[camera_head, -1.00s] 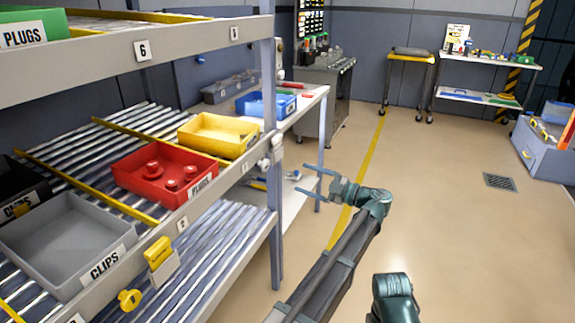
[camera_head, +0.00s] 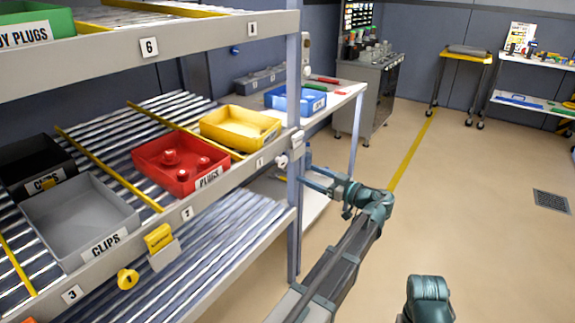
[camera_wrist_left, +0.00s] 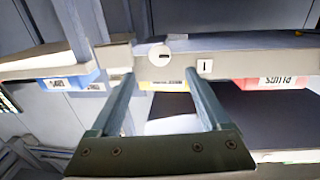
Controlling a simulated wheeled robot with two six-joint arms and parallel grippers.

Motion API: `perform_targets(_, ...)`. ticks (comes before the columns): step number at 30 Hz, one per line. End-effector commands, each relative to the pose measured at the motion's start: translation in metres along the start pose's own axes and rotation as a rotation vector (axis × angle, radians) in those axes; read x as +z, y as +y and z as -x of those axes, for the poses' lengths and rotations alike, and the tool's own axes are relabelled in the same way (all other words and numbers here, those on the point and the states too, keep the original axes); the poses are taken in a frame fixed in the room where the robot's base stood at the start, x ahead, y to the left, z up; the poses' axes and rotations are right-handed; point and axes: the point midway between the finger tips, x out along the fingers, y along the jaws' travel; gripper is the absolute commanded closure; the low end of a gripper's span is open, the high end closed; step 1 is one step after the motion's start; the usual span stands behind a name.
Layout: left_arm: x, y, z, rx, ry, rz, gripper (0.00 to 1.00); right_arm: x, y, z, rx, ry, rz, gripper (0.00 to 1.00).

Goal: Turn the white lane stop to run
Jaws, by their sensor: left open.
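The white lane stop (camera_head: 282,161) is a small round knob on the rack's front rail, beside the label 1 and close to the corner post. In the left wrist view the white lane stop (camera_wrist_left: 159,55) shows a short dark, roughly level mark on its face. My left gripper (camera_head: 308,178) is open and empty, to the right of the knob in the head view. In the left wrist view my left gripper (camera_wrist_left: 157,74) has its fingers apart, with the knob beyond and between the tips; no contact shows. My right gripper is out of view.
The grey corner post (camera_head: 293,215) stands close to my left gripper. A red plugs bin (camera_head: 150,158) and a yellow bin (camera_head: 240,128) sit on the rack. Open floor (camera_head: 480,200) lies to the right.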

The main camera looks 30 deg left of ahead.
Motion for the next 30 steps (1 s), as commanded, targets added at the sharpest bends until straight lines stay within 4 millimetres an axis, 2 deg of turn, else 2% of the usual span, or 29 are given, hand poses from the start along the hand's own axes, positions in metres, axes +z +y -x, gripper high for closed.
perform_targets(1,0.000,0.000,-0.013,-0.003,0.000,0.000,0.19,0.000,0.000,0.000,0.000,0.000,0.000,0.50)
perform_targets(6,0.000,0.000,-0.047,-0.003,0.000,0.001,0.19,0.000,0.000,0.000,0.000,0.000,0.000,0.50)
perform_targets(15,0.000,0.000,-0.089,-0.001,0.000,0.001,0.19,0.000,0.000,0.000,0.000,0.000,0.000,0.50)
perform_targets(21,0.000,0.000,-0.098,0.000,0.000,0.001,0.19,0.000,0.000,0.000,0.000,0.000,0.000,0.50)
perform_targets(29,0.000,0.000,-0.099,0.001,0.000,0.001,0.19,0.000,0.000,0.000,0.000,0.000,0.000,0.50)
perform_targets(30,0.000,0.000,-0.099,0.001,0.000,0.001,0.23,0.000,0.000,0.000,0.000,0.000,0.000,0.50)
